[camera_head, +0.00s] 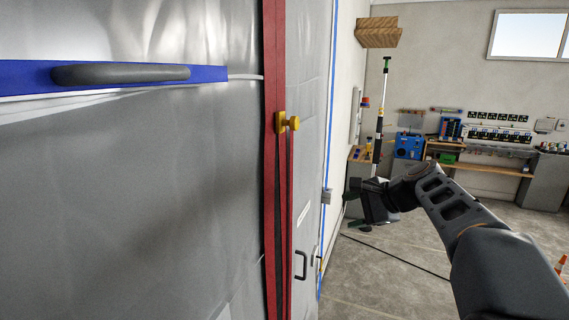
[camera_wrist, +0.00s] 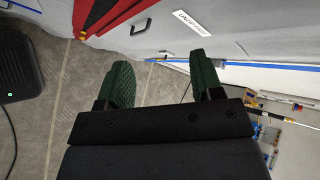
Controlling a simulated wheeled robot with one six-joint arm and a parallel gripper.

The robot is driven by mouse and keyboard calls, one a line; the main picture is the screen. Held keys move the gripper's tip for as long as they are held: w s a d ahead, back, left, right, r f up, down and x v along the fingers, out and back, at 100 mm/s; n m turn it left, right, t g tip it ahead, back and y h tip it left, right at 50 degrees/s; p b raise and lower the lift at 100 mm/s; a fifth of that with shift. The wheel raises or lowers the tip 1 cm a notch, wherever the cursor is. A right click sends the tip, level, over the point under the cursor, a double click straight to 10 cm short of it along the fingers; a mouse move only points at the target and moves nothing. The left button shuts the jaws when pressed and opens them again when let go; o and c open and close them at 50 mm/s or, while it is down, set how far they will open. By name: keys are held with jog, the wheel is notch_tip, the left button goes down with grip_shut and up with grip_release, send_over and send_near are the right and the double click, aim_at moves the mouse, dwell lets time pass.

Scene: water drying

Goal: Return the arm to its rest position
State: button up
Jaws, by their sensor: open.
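My arm (camera_head: 470,220) reaches in from the lower right in the head view, its forearm slanting up and left. My gripper (camera_head: 355,211) is at the arm's far end, near the grey panelled wall. In the wrist view my gripper (camera_wrist: 163,80) has its two green padded fingers well apart, with nothing between them. Floor and the wall's lower edge show past the fingertips.
A grey panelled surface (camera_head: 150,170) with a dark handle (camera_head: 120,73) and red strip (camera_head: 272,200) fills the left. A thin upright pole (camera_head: 379,115) shows behind my gripper. A workbench (camera_head: 480,168) stands at the back. A black box (camera_wrist: 20,65) lies on the floor.

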jog(key=s+f+n+g+h, duration=0.1)
jog(key=s+f+n+h, duration=0.3)
jog(key=s+f+n, duration=0.3)
jog(key=s+a+f+n+g+h, duration=0.1)
jog(key=s+f+n+h, duration=0.2)
jog(key=s+f+n, duration=0.4)
jog(key=s+f+b, duration=0.1)
jog(key=s+f, duration=0.1)
jog(key=s, duration=0.5)
jog(key=shift+s+a+h, duration=0.15)
jog(key=shift+s+h, duration=0.05)
jog(key=shift+h, duration=0.2)
